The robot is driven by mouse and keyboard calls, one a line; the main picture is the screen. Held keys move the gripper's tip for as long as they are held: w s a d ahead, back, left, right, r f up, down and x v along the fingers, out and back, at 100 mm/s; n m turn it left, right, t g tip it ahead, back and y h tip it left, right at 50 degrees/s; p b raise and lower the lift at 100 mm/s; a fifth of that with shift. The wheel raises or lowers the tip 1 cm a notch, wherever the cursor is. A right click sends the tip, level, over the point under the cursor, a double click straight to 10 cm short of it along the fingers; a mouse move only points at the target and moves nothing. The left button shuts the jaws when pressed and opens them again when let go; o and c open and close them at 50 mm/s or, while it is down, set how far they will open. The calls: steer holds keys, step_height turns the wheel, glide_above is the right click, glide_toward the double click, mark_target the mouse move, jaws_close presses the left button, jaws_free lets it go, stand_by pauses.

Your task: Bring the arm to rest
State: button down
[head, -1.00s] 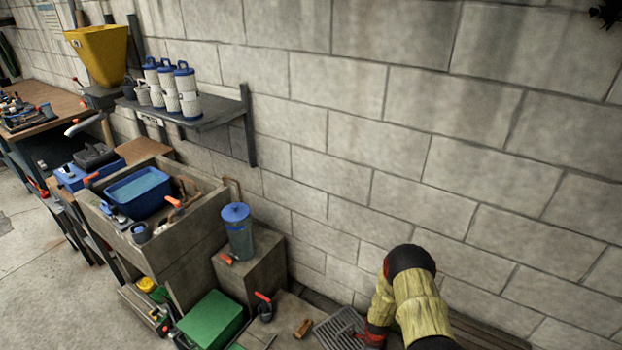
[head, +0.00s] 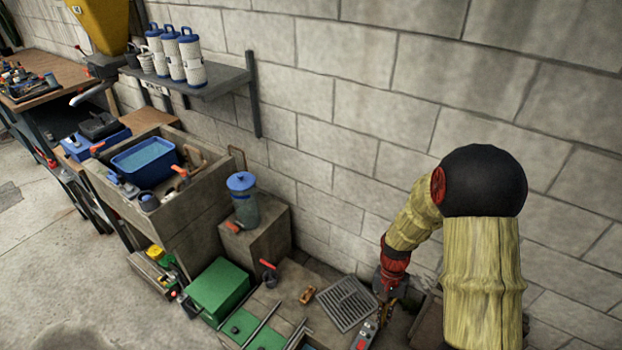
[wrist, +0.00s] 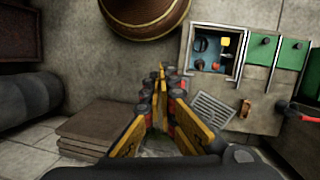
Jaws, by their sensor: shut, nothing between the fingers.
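My arm comes in at the right of the head view, bends at a black joint and reaches down in front of the block wall (head: 350,110). My gripper (head: 384,312) hangs low beside the floor grate (head: 346,303), small and partly hidden behind my arm. In the wrist view the yellow-and-black fingers of my gripper (wrist: 164,78) come together at their tips with nothing held between them. The grate (wrist: 212,112) lies to the right of the fingers there, apart from them.
A green box (head: 218,287) and rails stand left of the grate. A blue-lidded canister (head: 242,200) stands on a concrete block. A stone sink holds a blue tub (head: 143,160). In the wrist view, stacked brown slabs (wrist: 88,130) lie left and a round brown vessel (wrist: 140,12) is above.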

steer(key=s+r+n+t, duration=0.1)
steer(key=s+r+t, duration=0.2)
steer(key=r, duration=0.9)
steer(key=s+a+r+n+t, duration=0.1)
steer(key=s+r, duration=0.5)
steer(key=r, duration=0.6)
steer(key=s+a+r+n+t, duration=0.1)
steer(key=s+r+n+t, duration=0.2)
steer(key=r, duration=1)
steer(key=shift+s+a+t, duration=0.25)
steer(key=shift+s+t, duration=0.75)
steer(key=shift+s, duration=0.25)
